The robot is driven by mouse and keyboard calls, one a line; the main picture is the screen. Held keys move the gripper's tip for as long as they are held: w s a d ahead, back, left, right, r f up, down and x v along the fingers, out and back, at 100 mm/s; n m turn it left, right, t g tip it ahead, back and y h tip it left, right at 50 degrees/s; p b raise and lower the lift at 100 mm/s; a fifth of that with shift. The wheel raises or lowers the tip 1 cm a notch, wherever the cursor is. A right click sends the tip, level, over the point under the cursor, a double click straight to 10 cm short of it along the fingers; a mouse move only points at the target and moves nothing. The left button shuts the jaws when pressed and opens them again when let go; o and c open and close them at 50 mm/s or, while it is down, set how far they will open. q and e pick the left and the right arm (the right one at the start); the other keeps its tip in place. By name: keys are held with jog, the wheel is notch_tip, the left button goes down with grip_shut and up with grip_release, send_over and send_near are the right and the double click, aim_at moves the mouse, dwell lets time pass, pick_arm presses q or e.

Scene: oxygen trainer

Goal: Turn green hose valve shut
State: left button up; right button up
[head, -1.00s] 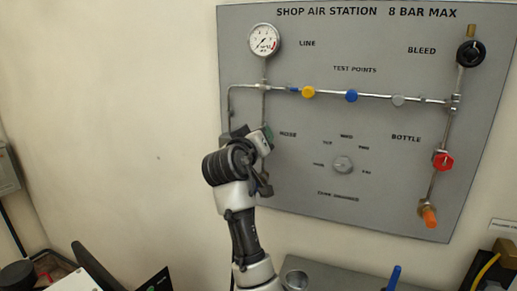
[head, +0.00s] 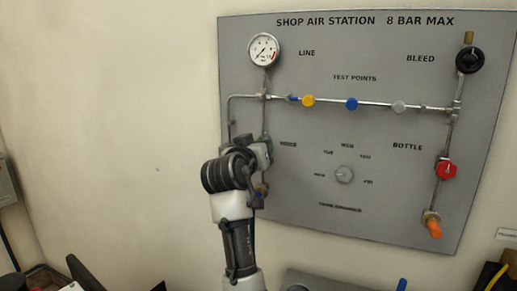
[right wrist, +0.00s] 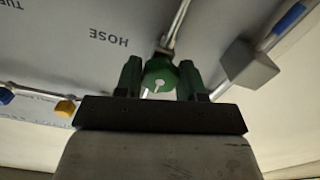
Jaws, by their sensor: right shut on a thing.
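The green hose valve (right wrist: 161,72) is below the HOSE label in the right wrist view, a round green knob with a pale slot-like mark on its face. My right gripper (right wrist: 159,82) is shut on it, one dark green finger on each side. In the head view my right gripper (head: 262,152) is at the lower left of the panel, by the HOSE label. There my own wrist hides most of the valve and part of the label. My left gripper is not in view.
The grey panel (head: 300,220) carries a gauge (head: 263,49), a pipe with yellow (head: 308,101), blue (head: 352,104) and grey knobs, and a small dial (head: 344,174). A red valve (head: 446,169) and black bleed knob (head: 469,60) are at right.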

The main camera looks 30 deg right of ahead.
jog(key=o, duration=0.9)
jog(key=shift+f, duration=0.1)
jog(key=shift+o, duration=0.2)
jog(key=b+v, duration=0.2)
jog(key=v, duration=0.9)
jog(key=shift+w, duration=0.2)
